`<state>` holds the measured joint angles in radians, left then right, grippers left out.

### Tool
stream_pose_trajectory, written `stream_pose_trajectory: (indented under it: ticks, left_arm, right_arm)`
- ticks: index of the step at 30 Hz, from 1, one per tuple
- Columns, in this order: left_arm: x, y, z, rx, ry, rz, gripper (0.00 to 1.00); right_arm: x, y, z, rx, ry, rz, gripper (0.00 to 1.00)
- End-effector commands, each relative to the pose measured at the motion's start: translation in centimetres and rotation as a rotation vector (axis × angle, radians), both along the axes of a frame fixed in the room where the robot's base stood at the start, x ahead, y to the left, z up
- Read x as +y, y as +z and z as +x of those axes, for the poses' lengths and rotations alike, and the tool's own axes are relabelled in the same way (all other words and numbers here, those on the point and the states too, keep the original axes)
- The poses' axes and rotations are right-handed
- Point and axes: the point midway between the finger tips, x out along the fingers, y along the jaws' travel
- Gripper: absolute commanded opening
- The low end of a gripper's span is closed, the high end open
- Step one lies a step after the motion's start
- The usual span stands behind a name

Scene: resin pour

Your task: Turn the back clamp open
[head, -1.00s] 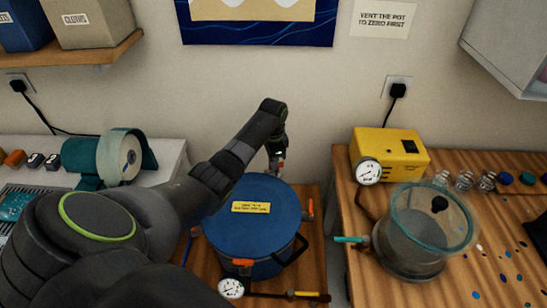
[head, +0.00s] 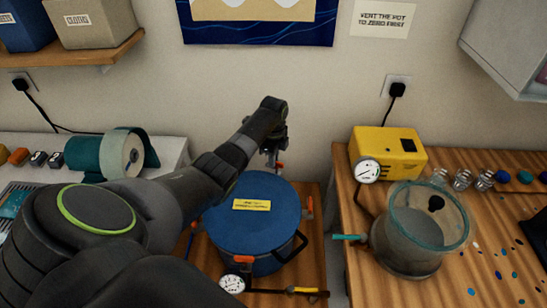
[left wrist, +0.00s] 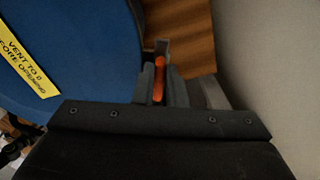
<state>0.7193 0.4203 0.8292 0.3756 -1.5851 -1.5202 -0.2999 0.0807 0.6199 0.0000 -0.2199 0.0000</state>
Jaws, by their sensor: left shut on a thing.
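The blue pot lid (head: 254,215) has a yellow label (head: 252,205) and sits on a pot with a dark side handle. The back clamp, with an orange handle (left wrist: 159,80), is at the lid's far edge, by the wall. My left gripper (head: 270,160) is there, shut on that handle; in the left wrist view its grey fingers (left wrist: 158,84) stand on both sides of the orange handle. Much of the clamp is hidden by the fingers. Other orange clamps show at the front (head: 243,259) and right (head: 309,206). My right gripper is out of view.
A round gauge (head: 232,284) and a yellow-handled valve (head: 303,291) are at the pot's front. Right, a wooden bench holds a yellow pump (head: 389,152) and a clear chamber (head: 418,230). The wall is close behind the pot. A teal roll (head: 118,155) is at left.

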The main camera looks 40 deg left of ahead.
Motion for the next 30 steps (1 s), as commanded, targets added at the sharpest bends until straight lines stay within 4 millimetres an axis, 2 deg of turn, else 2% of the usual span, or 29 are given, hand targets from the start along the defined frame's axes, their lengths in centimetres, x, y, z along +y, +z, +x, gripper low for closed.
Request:
stream_pose_trajectory:
  ticks: [17,18,22,23,30]
  left_arm:
    - [-0.05,0.22,0.23,-0.006,-0.035,0.000,0.00]
    - [-0.05,0.23,0.23,-0.006,-0.035,0.000,0.13]
    - [-0.05,0.18,0.19,-0.004,-0.034,0.000,0.30]
    - [-0.04,0.17,0.17,-0.004,-0.034,0.000,0.33]
    - [-0.02,0.09,0.10,-0.002,-0.033,-0.001,0.33]
  right_arm:
    - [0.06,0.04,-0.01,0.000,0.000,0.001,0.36]
    - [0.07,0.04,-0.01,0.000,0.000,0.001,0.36]
    - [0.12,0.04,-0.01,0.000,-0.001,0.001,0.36]
    - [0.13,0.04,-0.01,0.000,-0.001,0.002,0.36]
    - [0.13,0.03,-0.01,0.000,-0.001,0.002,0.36]
